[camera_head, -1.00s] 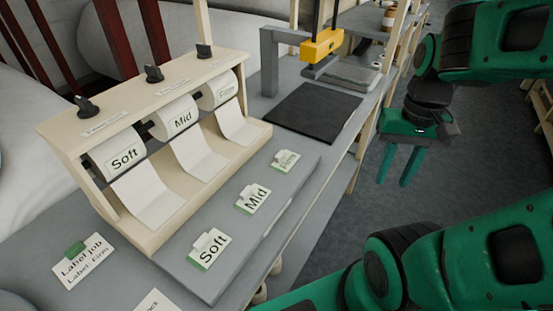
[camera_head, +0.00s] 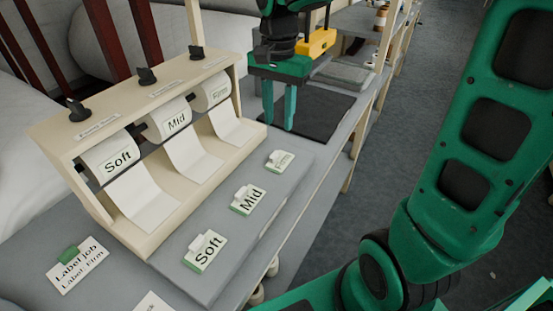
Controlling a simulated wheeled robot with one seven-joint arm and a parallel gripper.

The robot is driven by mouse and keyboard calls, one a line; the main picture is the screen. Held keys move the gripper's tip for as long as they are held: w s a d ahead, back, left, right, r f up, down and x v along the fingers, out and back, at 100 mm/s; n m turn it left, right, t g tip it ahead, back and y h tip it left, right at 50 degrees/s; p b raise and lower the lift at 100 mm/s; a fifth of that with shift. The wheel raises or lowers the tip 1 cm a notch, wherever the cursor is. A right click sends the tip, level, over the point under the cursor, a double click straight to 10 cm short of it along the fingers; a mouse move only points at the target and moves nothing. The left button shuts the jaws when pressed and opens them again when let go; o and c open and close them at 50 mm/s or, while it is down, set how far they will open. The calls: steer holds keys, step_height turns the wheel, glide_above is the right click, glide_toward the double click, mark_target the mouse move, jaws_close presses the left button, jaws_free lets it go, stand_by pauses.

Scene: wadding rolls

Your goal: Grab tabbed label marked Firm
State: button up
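The tabbed label marked Firm (camera_head: 280,161) lies flat on the grey raised board (camera_head: 222,263), at its far end. It is a small white and green card with a light tab on top. The Mid label (camera_head: 248,200) and the Soft label (camera_head: 204,252) lie nearer on the same board. My gripper (camera_head: 279,122) hangs fingers down, beyond the Firm label and above the near-left part of the dark mat. Its two green fingers are apart with nothing seen between them.
A cream dispenser (camera_head: 150,140) with Soft, Mid and Firm rolls stands left of the board. A dark mat (camera_head: 325,112) and a yellow-headed device (camera_head: 316,43) are at the back. The floor is right of the bench.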

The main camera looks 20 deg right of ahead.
glide_above(274, 153)
step_height(274, 153, down, 5)
steer(key=shift+s+a+r, duration=0.1)
steer(key=shift+a+r, duration=0.05)
steer(key=shift+r, duration=0.05)
steer(key=shift+f, duration=3.1)
jaws_close()
